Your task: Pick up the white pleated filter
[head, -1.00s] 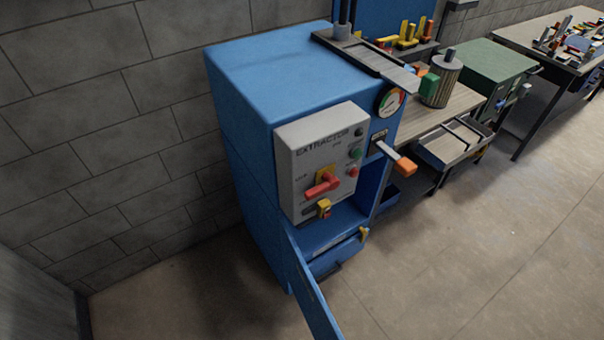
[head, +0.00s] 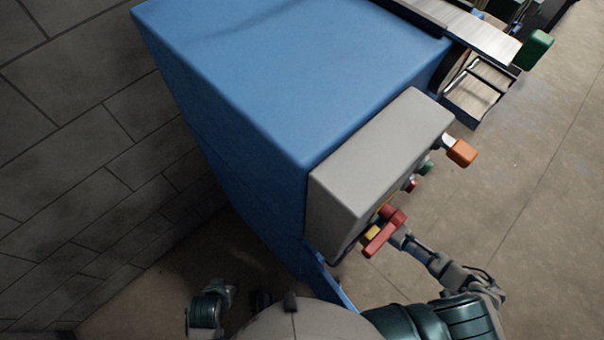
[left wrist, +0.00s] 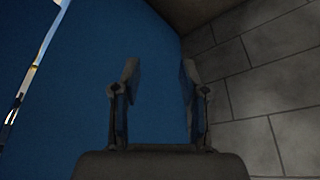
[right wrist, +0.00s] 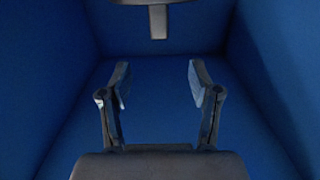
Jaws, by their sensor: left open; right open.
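I see no white pleated filter in any view now. The blue extractor cabinet (head: 270,80) fills the middle of the head view, with its grey control panel (head: 375,165) facing lower right. My left gripper (left wrist: 158,80) is open and empty beside a blue surface, with the block wall to its right. My right gripper (right wrist: 160,85) is open and empty inside a blue-walled space. A dark T-shaped part (right wrist: 157,18) shows ahead of it at the top.
A red lever (head: 383,232) and an orange-tipped handle (head: 461,153) stick out from the extractor's front. A blue door edge (head: 330,285) stands below the panel. A green block (head: 535,50) is at the upper right. Floor (head: 530,190) to the right is clear.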

